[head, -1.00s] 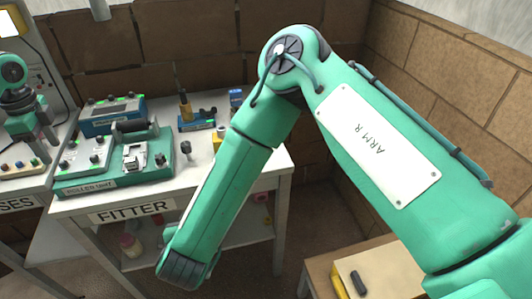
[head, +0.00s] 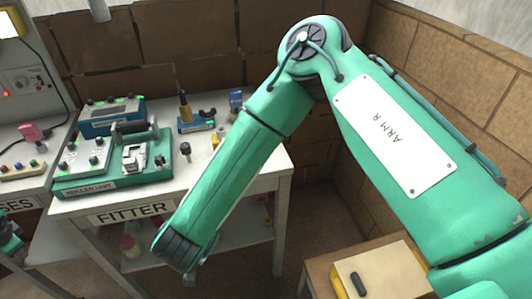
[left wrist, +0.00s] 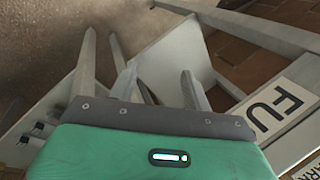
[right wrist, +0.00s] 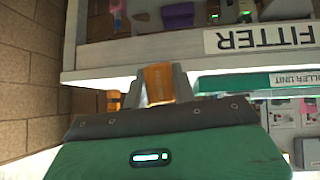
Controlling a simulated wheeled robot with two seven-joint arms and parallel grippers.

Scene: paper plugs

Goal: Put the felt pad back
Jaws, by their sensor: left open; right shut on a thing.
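My right gripper (right wrist: 158,82) is shut on an orange block (right wrist: 158,84), held in front of the bench edge above the FITTER sign. I cannot tell whether this block is the felt pad. In the head view my right gripper is mostly hidden beyond the end of my forearm. My left gripper (left wrist: 158,80) is open, with nothing seen between its fingers. In the head view only part of my left arm's end shows at the lower left edge. A pink piece (head: 32,133) stands on the left bench.
The FITTER bench (head: 230,150) carries the green roller unit (head: 115,178), a blue box (head: 110,117) and small tools. A low wooden table (head: 318,268) at the lower right holds a pale board (head: 385,270) with a dark bar (head: 358,284). Brick walls close the back and right.

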